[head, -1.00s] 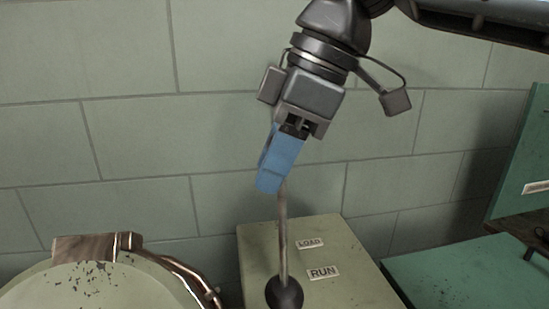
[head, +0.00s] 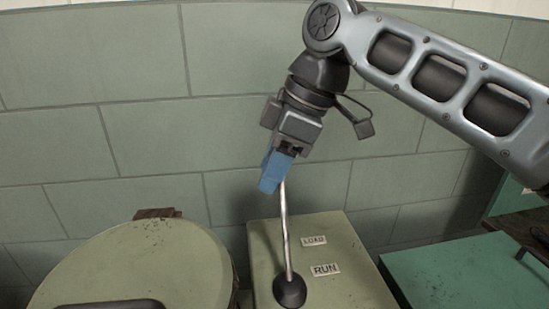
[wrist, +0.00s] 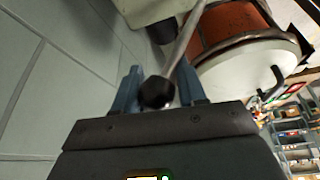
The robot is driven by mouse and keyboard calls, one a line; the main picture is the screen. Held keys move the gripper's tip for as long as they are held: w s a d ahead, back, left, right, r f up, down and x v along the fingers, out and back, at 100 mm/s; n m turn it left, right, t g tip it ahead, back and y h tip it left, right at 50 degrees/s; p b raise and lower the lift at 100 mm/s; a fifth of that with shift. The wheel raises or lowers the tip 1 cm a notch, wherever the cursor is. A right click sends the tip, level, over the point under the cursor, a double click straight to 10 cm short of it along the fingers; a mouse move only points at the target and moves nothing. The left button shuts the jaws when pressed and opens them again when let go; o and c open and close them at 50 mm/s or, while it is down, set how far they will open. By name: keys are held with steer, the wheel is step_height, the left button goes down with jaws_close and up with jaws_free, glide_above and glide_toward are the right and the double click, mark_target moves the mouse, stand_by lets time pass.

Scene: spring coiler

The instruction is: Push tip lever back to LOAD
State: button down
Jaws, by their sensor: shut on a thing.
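The tip lever (head: 285,235) is a thin metal rod rising from a black round boot (head: 290,291) on a pale green box (head: 345,275). It stands nearly upright, its top leaning slightly left. The LOAD label (head: 314,240) is farther back and the RUN label (head: 325,269) nearer, both right of the rod. My gripper (head: 270,186), with blue fingers, is shut on the lever's top end. The head view hides the knob behind the fingers. The wrist view shows the dark round knob (wrist: 157,93) between the two fingers, with the rod (wrist: 184,42) running away from it.
A round pale green drum top (head: 135,265) stands left of the box. A green surface (head: 455,270) lies to the right. A block wall (head: 150,110) is close behind. The wrist view shows an orange drum (wrist: 228,35) and shelves (wrist: 292,130) at right.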

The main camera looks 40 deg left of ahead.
steer(key=shift+w+d+f, duration=0.2)
steer(key=shift+w+f, duration=0.1)
steer(key=c, duration=0.8)
jaws_free()
steer(key=shift+r, duration=0.15)
steer(key=shift+v, duration=3.8)
